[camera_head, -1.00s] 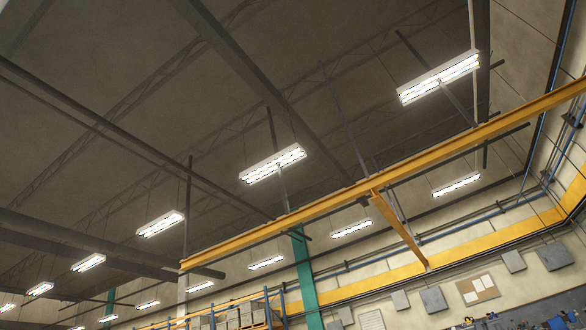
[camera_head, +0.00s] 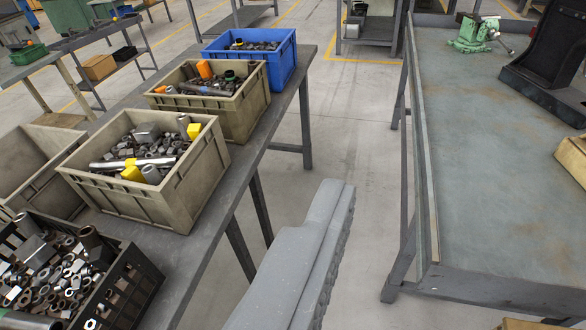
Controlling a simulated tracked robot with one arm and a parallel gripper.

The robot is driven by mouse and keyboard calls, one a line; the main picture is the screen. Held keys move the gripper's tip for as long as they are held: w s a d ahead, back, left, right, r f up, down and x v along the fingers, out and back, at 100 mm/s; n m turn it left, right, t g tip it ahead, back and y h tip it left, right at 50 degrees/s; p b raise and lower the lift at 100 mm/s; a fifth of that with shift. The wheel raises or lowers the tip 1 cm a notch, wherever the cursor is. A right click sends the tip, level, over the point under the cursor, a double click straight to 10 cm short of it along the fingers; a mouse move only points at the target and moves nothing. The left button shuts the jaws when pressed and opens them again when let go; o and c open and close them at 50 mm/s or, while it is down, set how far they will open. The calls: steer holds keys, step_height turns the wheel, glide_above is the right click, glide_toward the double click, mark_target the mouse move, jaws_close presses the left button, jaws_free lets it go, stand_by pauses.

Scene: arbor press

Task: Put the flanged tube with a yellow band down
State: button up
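I cannot make out the flanged tube with a yellow band for certain. The near beige bin (camera_head: 178,208) holds metal tubes and blocks, with yellow pieces (camera_head: 194,131) among them. My gripper is not in view, so what it holds, if anything, does not show.
A grey table (camera_head: 200,257) on the left also bears a blue bin (camera_head: 284,70), another beige bin (camera_head: 245,118) and a black crate (camera_head: 140,290) of metal parts. A workbench (camera_head: 490,190) on the right has a largely bare top, with a green vise (camera_head: 472,38) and black press base (camera_head: 548,88). Floor shows between them.

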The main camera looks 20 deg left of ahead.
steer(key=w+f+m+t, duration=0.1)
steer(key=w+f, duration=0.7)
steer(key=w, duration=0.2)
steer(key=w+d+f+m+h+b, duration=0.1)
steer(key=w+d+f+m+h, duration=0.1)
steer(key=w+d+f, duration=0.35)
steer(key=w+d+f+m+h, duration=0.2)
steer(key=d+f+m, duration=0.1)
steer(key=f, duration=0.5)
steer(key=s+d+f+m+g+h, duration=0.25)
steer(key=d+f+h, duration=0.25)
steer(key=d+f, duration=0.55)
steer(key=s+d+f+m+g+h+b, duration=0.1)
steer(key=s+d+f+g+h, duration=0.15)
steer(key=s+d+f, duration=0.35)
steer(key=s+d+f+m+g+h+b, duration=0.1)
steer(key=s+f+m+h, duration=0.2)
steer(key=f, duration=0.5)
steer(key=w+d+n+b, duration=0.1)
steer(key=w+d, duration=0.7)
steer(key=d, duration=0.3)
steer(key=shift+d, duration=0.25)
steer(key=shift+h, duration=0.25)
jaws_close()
